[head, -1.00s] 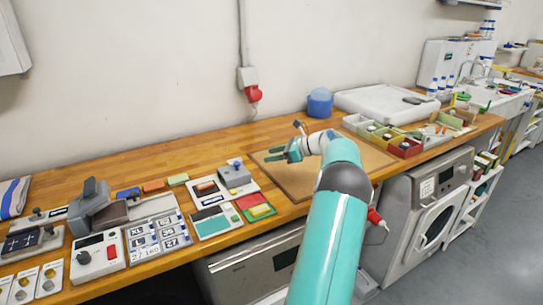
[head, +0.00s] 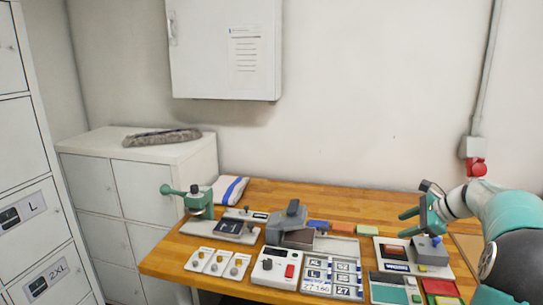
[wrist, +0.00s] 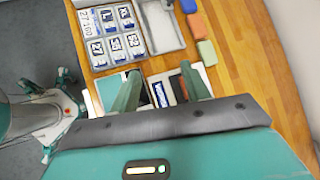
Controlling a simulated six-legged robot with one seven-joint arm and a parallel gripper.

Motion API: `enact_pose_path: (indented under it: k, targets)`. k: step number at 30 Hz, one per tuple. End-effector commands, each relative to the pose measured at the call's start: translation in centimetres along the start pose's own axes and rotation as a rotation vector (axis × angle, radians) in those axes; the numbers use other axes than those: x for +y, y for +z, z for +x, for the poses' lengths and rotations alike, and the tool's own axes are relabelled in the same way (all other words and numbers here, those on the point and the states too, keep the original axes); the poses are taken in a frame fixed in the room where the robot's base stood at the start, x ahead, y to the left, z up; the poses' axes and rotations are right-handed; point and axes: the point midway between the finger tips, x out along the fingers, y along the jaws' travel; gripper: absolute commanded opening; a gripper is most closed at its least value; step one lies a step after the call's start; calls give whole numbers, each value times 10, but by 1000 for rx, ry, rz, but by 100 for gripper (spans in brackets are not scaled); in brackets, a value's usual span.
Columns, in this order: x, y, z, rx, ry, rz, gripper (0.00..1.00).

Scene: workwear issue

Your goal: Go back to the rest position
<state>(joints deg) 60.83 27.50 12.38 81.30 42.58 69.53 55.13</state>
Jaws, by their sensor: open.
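My gripper (head: 413,219) is at the right of the head view, above the right part of the wooden bench (head: 290,194). Its two teal fingers stand apart with nothing between them. In the wrist view the open fingers (wrist: 160,92) point down over a white panel with a dark inset. Whether the fingertips touch anything below cannot be told. My arm comes in from the right edge of the head view.
A tray of size labels (head: 333,276), a grey device (head: 289,228) and a green press (head: 199,202) stand along the bench. Coloured blocks (wrist: 196,27) lie beside the tray. White lockers (head: 140,200) stand left. A wall cabinet (head: 224,45) hangs above.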

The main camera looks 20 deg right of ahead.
Motion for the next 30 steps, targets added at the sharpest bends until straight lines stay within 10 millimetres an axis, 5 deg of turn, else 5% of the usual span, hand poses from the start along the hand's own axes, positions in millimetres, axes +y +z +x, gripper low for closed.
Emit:
enact_pose_path:
  k: [1,6,15,21,30]
  targets:
    - [10,27,7,24,30,-76,47]
    - [51,93,24,103,120,-332,47]
    - [141,182,34,206,255,-796,47]
    - [206,220,29,251,327,-1109,47]
    - [301,244,15,288,406,-1583,47]
